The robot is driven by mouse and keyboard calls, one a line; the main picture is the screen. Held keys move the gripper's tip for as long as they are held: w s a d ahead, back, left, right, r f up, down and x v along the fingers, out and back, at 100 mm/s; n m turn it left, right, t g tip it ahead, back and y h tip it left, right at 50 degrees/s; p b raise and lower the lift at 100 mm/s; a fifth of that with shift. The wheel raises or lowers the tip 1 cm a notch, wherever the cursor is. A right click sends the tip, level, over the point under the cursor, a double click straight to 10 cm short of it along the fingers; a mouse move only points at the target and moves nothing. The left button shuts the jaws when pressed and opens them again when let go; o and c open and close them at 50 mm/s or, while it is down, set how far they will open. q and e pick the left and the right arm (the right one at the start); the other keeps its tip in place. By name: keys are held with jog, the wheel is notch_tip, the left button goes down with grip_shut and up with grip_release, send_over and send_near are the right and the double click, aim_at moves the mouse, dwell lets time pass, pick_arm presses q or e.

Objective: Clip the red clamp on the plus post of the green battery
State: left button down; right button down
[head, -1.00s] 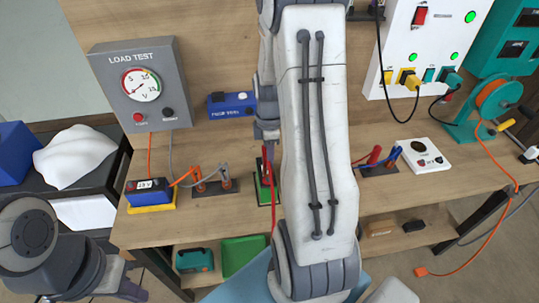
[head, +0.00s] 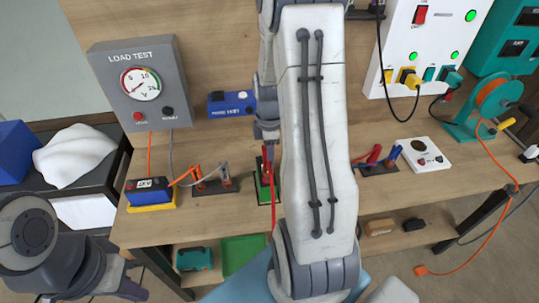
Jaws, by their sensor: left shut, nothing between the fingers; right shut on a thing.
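The green battery (head: 263,190) stands on the bench at the middle, partly hidden behind my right arm. The red clamp (head: 265,162) is upright at the top of the battery. Its red cable (head: 272,225) hangs down over the bench front. My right gripper (head: 267,138) reaches down from above and is shut on the red clamp. Its fingertips are small and partly hidden. I cannot tell whether the clamp's jaws are around the plus post or just above it. My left gripper (head: 130,291) is shut and empty at the lower left, away from the bench.
A blue battery (head: 150,191) and a rack (head: 216,187) with orange and grey clamps stand left. Another rack (head: 379,169) with red and blue clamps is right of my arm. The load tester (head: 140,85) and a blue probe box (head: 232,103) stand behind.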

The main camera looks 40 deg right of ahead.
jog(key=shift+f+b, duration=0.9)
jog(key=shift+f, duration=0.55)
jog(key=c, duration=0.6)
grip_release()
jog(key=shift+r, duration=0.55)
notch_tip(320, 180, up, 9)
jog(key=shift+r+b, duration=0.2)
jog(key=shift+b, duration=0.55)
